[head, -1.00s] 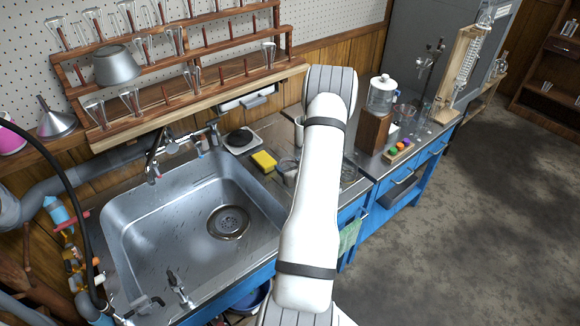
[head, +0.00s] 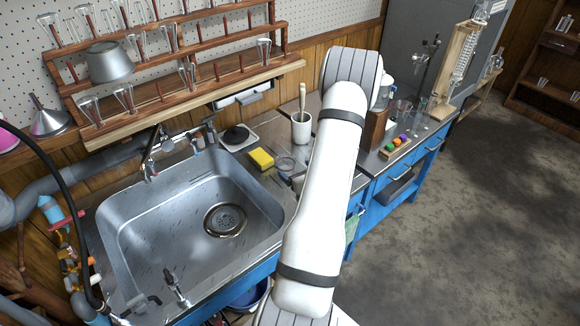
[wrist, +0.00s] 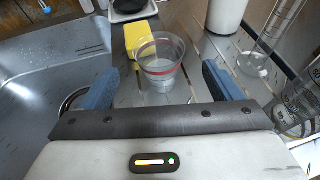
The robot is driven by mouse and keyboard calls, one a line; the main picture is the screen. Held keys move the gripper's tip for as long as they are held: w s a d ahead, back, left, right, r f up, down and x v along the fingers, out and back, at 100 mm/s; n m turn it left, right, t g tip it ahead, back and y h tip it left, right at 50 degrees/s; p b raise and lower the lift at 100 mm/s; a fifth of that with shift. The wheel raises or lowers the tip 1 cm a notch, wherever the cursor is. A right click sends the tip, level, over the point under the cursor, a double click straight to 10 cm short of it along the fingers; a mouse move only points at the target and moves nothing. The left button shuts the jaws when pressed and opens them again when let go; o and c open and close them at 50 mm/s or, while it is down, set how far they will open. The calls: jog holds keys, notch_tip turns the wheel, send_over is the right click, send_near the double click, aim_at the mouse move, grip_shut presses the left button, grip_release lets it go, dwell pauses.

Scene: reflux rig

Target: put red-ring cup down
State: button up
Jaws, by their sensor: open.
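The red-ring cup (wrist: 160,62) is a clear cup with a red band near its rim. In the wrist view it stands upright on the steel counter, just beyond and between my fingertips. My gripper (wrist: 161,70) is open, with one blue finger on each side of the cup and visible gaps to both. In the head view a clear cup (head: 286,163), which appears to be the same one, stands just right of the yellow sponge. There my arm hides most of the gripper.
The yellow sponge (head: 261,158) lies left of the cup, close to it. A white mug (head: 301,128) with a stick in it stands behind. The sink (head: 165,222) opens to the left. Clear glassware (wrist: 292,105) stands at the right of the wrist view.

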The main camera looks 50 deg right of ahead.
jog(key=v, duration=0.4)
jog(key=w+a+r+n+y, duration=0.4)
jog(key=a+r+n+y, duration=0.15)
jog(key=a, duration=0.45)
jog(key=w+a+r+n+y, duration=0.45)
jog(key=a+r+n, duration=0.2)
jog(key=a, duration=0.25)
jog(key=s+a+r+n+g+y, duration=0.1)
jog(key=a+r+n+g+y, duration=0.1)
jog(key=a+n+g, duration=0.3)
jog(key=s+a+r+n+g+y, duration=0.1)
jog(key=s+a+n, duration=0.15)
jog(key=a, duration=0.35)
jog(key=s+a+r+n+g+h, duration=0.25)
jog(key=s+a+n+g, duration=0.25)
jog(key=s+a+n, duration=0.35)
jog(key=s+r+n+h, duration=0.4)
jog(key=r+n+h, duration=0.2)
jog(key=n, duration=0.5)
jog(key=shift+s+d+n, duration=0.2)
jog(key=shift+d+n, duration=0.1)
jog(key=shift+d, duration=0.2)
